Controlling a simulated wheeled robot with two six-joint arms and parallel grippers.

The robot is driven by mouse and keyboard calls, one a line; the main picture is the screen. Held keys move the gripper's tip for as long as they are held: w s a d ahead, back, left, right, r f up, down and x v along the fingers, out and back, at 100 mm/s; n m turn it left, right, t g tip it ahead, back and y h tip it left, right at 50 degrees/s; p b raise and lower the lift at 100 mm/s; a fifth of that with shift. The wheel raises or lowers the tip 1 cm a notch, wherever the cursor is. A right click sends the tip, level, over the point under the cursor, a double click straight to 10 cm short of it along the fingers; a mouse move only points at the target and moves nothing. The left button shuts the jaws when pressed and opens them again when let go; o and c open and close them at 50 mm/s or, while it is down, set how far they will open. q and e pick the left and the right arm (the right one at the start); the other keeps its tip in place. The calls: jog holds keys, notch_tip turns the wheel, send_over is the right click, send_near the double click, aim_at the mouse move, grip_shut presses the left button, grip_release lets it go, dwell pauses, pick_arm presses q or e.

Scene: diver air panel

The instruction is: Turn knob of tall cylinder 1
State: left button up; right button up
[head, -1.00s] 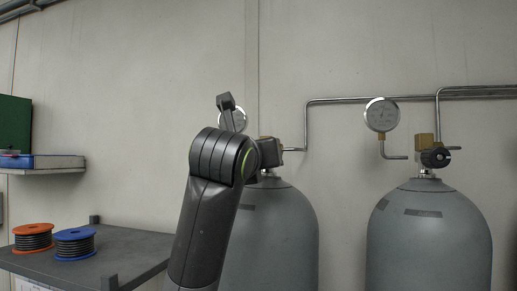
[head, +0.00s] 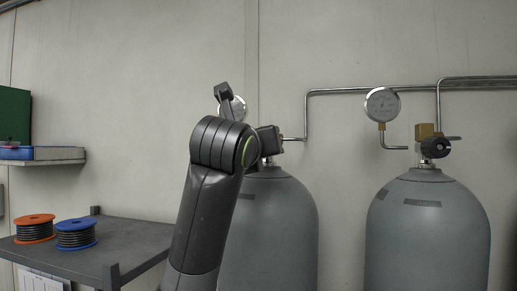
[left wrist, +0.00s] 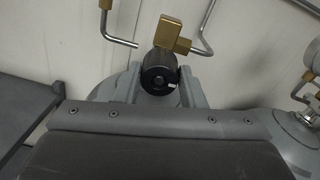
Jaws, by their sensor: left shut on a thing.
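Two grey tall cylinders stand against the wall, a left one (head: 285,225) and a right one (head: 428,235). I cannot read which is numbered 1. My left arm reaches to the top of the left cylinder and hides much of its valve in the head view. In the left wrist view, its black knob (left wrist: 160,70) sits between the fingers of my left gripper (left wrist: 159,88), which is shut on it. The brass valve body (left wrist: 172,34) shows just beyond the knob. The right cylinder's black knob (head: 435,147) is untouched. My right gripper is not in view.
A round gauge (head: 382,104) hangs beside the right valve, and another (head: 237,106) is partly hidden behind my arm. Metal pipes (head: 350,91) run along the wall. A grey shelf (head: 140,240) at left holds an orange spool (head: 34,229) and a blue spool (head: 75,234).

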pick_arm(q)
jog(key=n+b, duration=0.1)
jog(key=n, duration=0.2)
jog(key=shift+n+b, duration=0.3)
jog(key=shift+b, duration=0.05)
jog(key=n+b, duration=0.1)
jog(key=n, duration=0.2)
jog(key=shift+a+n, duration=0.1)
jog(key=shift+n, duration=0.2)
jog(key=n+b, duration=0.1)
jog(key=n, duration=0.3)
jog(key=n+b, duration=0.1)
jog(key=n, duration=0.3)
jog(key=shift+h, duration=0.3)
jog(key=n+b, duration=0.1)
jog(key=n, duration=0.3)
jog(key=shift+f+g, duration=0.1)
jog(key=shift+g, duration=0.2)
jog(key=n+b, duration=0.1)
jog(key=n, duration=0.2)
jog(key=shift+n+h, duration=0.3)
jog(key=shift+n, duration=0.1)
jog(key=n, duration=0.4)
jog(key=shift+f+b, duration=0.15)
jog(key=shift+b, duration=0.25)
jog(key=shift+n+b, duration=0.3)
jog(key=shift+n, duration=1.4)
jog(key=shift+w, duration=0.1)
